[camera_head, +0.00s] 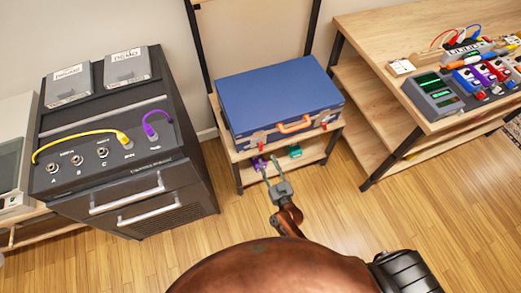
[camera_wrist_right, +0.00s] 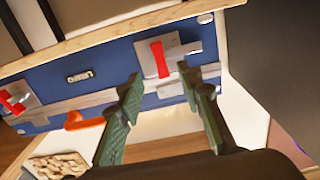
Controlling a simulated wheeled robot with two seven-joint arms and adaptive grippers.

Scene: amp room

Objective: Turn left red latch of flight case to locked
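The blue flight case (camera_head: 280,95) lies shut on a wooden stand, with an orange handle (camera_head: 294,125) on its front. The left red latch (camera_head: 262,145) and the right red latch (camera_head: 324,125) flank the handle. My right gripper (camera_head: 268,168) is open and empty, just in front of and below the left latch. The right wrist view appears upside down; there the left red latch (camera_wrist_right: 160,58) stands nearly upright on its metal plate, beyond and between the open green-grey fingers (camera_wrist_right: 162,92), apart from them. The right latch (camera_wrist_right: 12,100) shows tilted at the left edge. My left gripper is out of view.
A dark amp cabinet (camera_head: 115,140) with yellow and purple cables stands left. A wooden desk (camera_head: 370,30) with pedals stands right. The stand's lower shelf (camera_head: 300,170) holds purple and teal items. The floor (camera_head: 345,210) between stand and desk is clear.

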